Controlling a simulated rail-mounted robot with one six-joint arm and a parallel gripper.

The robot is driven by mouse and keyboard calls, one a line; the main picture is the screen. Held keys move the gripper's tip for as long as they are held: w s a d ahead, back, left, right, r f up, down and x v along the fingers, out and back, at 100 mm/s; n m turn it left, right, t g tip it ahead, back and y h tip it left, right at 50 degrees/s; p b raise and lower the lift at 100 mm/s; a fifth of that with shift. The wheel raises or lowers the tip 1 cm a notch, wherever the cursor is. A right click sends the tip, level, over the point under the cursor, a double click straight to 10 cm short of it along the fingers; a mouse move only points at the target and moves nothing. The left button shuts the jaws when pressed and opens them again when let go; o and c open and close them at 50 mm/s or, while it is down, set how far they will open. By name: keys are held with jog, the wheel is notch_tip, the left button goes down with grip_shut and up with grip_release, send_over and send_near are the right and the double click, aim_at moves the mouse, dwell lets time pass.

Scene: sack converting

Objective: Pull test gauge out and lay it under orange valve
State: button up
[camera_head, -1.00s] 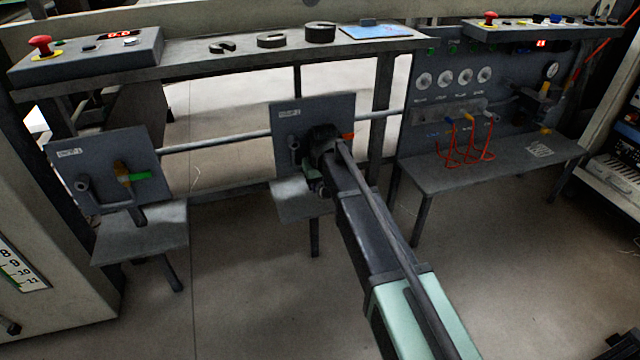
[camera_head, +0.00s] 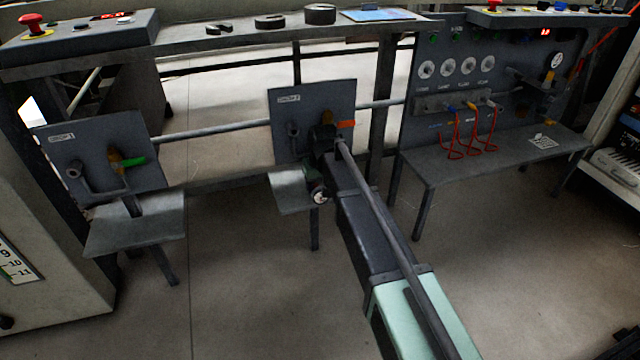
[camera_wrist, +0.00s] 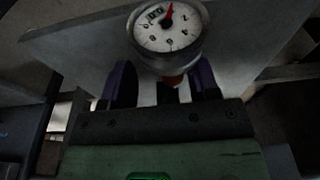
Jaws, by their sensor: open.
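The test gauge (camera_head: 320,197) has a round white dial and shows at the front edge of the second panel's shelf. In the wrist view the gauge (camera_wrist: 168,28) has a red needle, and its brass-orange stem sits between my purple fingers. My gripper (camera_wrist: 163,82) is open around the stem; whether a finger touches it I cannot tell. In the head view my gripper (camera_head: 318,178) is largely hidden by my arm. The orange valve (camera_head: 345,124) is the orange handle on the second panel, just above my wrist.
The shelf (camera_head: 288,200) under the second panel (camera_head: 285,105) is bare at its left. The first panel (camera_head: 80,150) has a green-handled valve (camera_head: 132,163). A pipe (camera_head: 215,130) joins the panels. At right, red hoses (camera_head: 470,150) hang above a grey bench (camera_head: 440,170).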

notch_tip(320, 180, up, 7)
jog(key=s+p, duration=0.1)
jog(key=p, duration=0.6)
jog(key=shift+d+r, duration=0.15)
jog(key=shift+d, duration=0.05)
jog(key=shift+s, duration=0.1)
